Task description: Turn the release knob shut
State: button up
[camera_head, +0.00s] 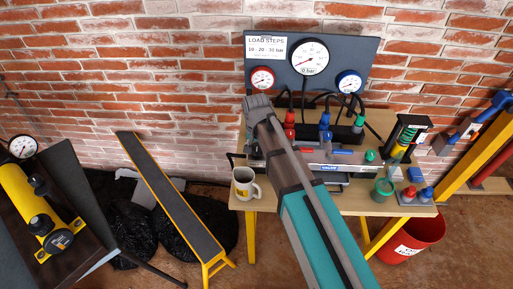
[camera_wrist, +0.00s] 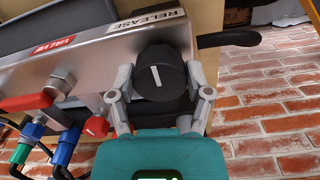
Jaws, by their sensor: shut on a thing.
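The release knob (camera_wrist: 158,74) is a round black knob with a white pointer line, on the silver valve block (camera_wrist: 90,70) beside the white RELEASE label (camera_wrist: 146,21) in the wrist view. The white line points nearly straight up and down in that view. My gripper (camera_wrist: 160,88) has its two grey fingers on either side of the knob and is shut on it.
Red, blue and green hose fittings sit beside the block. A black lever (camera_wrist: 230,39) sticks out near the knob. A red bucket (camera_head: 418,232) stands right.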

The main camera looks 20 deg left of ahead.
jog(key=shift+s, duration=0.1)
jog(key=o, duration=1.1)
jog(key=shift+o, duration=0.2)
jog(key=shift+n, duration=0.3)
